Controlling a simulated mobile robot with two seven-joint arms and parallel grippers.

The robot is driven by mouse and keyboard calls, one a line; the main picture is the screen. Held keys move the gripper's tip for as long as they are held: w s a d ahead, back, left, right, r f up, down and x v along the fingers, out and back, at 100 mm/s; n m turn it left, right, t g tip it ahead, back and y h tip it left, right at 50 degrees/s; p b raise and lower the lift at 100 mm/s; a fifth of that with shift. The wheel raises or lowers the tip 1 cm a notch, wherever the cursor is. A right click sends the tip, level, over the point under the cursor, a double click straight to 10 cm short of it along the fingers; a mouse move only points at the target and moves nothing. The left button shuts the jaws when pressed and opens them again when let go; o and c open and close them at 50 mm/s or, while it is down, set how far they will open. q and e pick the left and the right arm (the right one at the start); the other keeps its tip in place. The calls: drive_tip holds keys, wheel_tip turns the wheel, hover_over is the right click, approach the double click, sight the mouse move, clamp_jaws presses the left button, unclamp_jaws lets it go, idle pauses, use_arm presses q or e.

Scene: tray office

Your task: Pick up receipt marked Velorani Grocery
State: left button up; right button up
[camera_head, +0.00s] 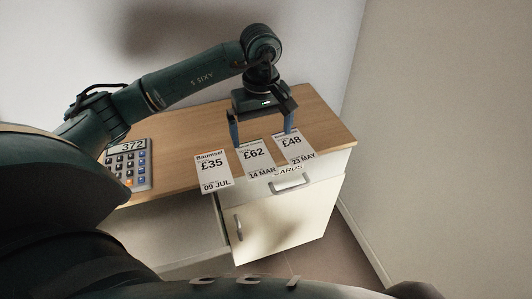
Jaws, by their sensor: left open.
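Three white receipts lie side by side near the front edge of the wooden desktop. The left receipt (214,173) reads Baumsel, £35, 09 JUL. The middle receipt (256,160) reads £62, 14 MAR; its shop name is too small to read. The right receipt (293,148) reads £48, 23 MAY; its shop name is hidden or unreadable. I cannot tell which one is marked Velorani Grocery. My left gripper (263,137) is open, pointing down, its two blue fingers at the upper ends of the middle and right receipts. I cannot tell whether the fingers touch them. My right gripper is out of view.
A calculator (129,161) showing 372 lies on the desktop (187,117) at the left. Below the front edge are a label, partly readable as "ARDS", a drawer handle (291,182) and a white cabinet door (290,225). Walls stand behind and at right.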

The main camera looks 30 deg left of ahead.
use_arm(q)
hover_over(262, 172)
drive_tip(key=f, duration=0.7)
drive_tip(key=shift+s+d, duration=0.2)
drive_tip(key=shift+s, duration=0.05)
drive_tip(key=shift+w+a+f, duration=0.1)
drive_tip(key=shift+w+f, duration=0.05)
drive_tip(key=shift+f, duration=1.35)
drive_tip(key=shift+w+a+f, duration=0.1)
drive_tip(key=shift+f, duration=1.35)
drive_tip(key=shift+f+b, duration=0.2)
drive_tip(key=shift+b, duration=0.35)
drive_tip(key=shift+c, duration=0.2)
drive_tip(key=c, duration=1)
drive_tip(key=shift+o, duration=0.2)
